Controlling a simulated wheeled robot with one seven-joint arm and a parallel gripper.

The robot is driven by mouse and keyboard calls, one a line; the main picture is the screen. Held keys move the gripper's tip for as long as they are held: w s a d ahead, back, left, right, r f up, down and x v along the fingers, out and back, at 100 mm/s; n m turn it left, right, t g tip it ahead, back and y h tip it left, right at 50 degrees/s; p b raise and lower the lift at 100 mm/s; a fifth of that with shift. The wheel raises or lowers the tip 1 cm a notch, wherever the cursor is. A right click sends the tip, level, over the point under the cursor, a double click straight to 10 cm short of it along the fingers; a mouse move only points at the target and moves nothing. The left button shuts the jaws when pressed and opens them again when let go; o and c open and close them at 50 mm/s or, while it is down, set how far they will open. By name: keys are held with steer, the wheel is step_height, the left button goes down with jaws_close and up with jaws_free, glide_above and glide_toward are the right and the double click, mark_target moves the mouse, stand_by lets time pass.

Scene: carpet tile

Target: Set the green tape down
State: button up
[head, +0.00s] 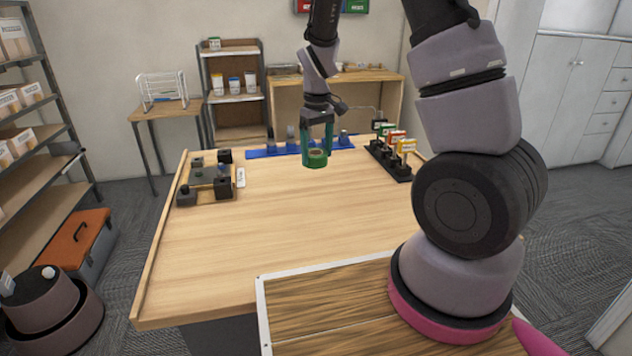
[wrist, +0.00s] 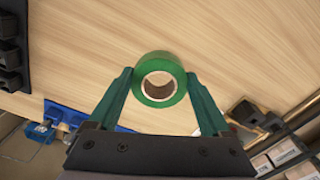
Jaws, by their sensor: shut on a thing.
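The green tape (head: 316,162) is a short roll with a brown core, held between the teal fingers of my gripper (head: 317,146) over the far middle of the wooden table (head: 250,225). In the wrist view the tape (wrist: 160,57) sits at the fingertips of my gripper (wrist: 160,78), its round opening facing the camera. The fingers are shut on its two sides. The table top shows behind it. The frames do not make clear how large the gap below the tape is.
A blue strip (head: 265,153) with small items lies along the table's far edge. A black rack with coloured cards (head: 390,160) stands at the right. A wooden fixture with dark blocks (head: 205,180) is at the left. The table's middle and front are clear.

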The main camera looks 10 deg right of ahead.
step_height(320, 180, down, 8)
steer(key=shift+r, duration=0.25)
steer(key=shift+f, duration=0.1)
steer(key=o, duration=1.2)
step_height(320, 180, up, 20)
steer(key=s+d+m+t+y, duration=0.1)
steer(key=s+d+m, duration=0.1)
steer(key=s, duration=0.1)
steer(key=s+d+r+m+t, duration=0.1)
steer(key=s+r+m+t, duration=0.1)
steer(key=s+r, duration=0.3)
steer(key=s+d+r+m+t, duration=0.1)
steer(key=s+r+m+t, duration=0.1)
steer(key=s+r, duration=0.3)
steer(key=s+d+r+m+t+y, duration=0.1)
steer(key=s+r+m+t, duration=0.1)
steer(key=s+r, duration=0.3)
steer(key=shift+s+d+r+m, duration=0.1)
steer(key=shift+s+m, duration=0.1)
steer(key=shift+s, duration=0.4)
steer(key=shift+s+d+r+m, duration=0.1)
steer(key=shift+s+m, duration=0.1)
steer(key=shift+s, duration=0.4)
